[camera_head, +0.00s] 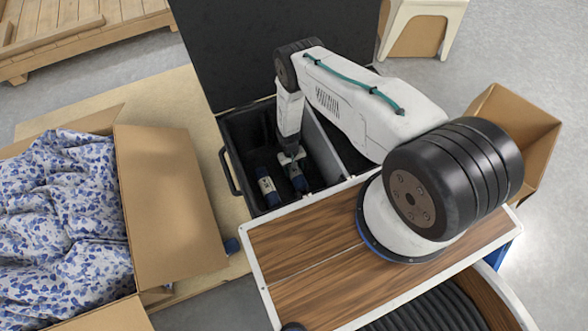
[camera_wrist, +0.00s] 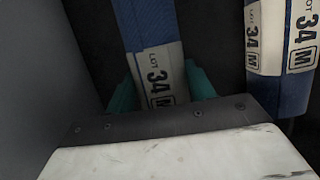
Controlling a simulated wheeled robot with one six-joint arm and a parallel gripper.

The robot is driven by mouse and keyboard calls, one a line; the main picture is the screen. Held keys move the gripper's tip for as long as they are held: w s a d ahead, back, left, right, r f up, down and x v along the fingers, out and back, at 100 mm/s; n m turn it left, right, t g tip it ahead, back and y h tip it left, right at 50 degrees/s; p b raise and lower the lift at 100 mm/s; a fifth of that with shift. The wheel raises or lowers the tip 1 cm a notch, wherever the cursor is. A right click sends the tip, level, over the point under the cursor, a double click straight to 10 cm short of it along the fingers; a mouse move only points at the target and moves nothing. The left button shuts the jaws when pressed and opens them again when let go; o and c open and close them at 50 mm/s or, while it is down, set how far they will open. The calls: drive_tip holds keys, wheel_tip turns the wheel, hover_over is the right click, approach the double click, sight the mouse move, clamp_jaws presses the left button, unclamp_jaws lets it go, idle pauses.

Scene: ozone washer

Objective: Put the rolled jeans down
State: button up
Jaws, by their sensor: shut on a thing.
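My gripper (camera_head: 292,157) reaches down into the left part of an open black case (camera_head: 232,165). It is shut on one roll of rolled jeans (camera_head: 298,180), dark blue with a pale label band. In the wrist view, the teal fingers of my gripper (camera_wrist: 160,88) lie on both sides of this roll (camera_wrist: 140,20), whose band reads "LOT 34 M". A second, similar roll (camera_head: 268,188) lies beside it in the case, just left in the head view. It shows at the right in the wrist view (camera_wrist: 292,75). I cannot tell whether the held roll touches the case floor.
The case's dark lid (camera_head: 235,50) stands open behind. A light divider (camera_head: 326,150) runs right of the rolls. A cardboard box (camera_head: 165,200) with blue-patterned cloth (camera_head: 65,215) stands left. Another box (camera_head: 510,125) is at right. A wood-grain top (camera_head: 310,270) lies in front.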

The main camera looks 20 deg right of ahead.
drive_tip(key=shift+f, duration=0.15)
drive_tip(key=o, duration=1.2)
drive_tip(key=shift+o, duration=0.2)
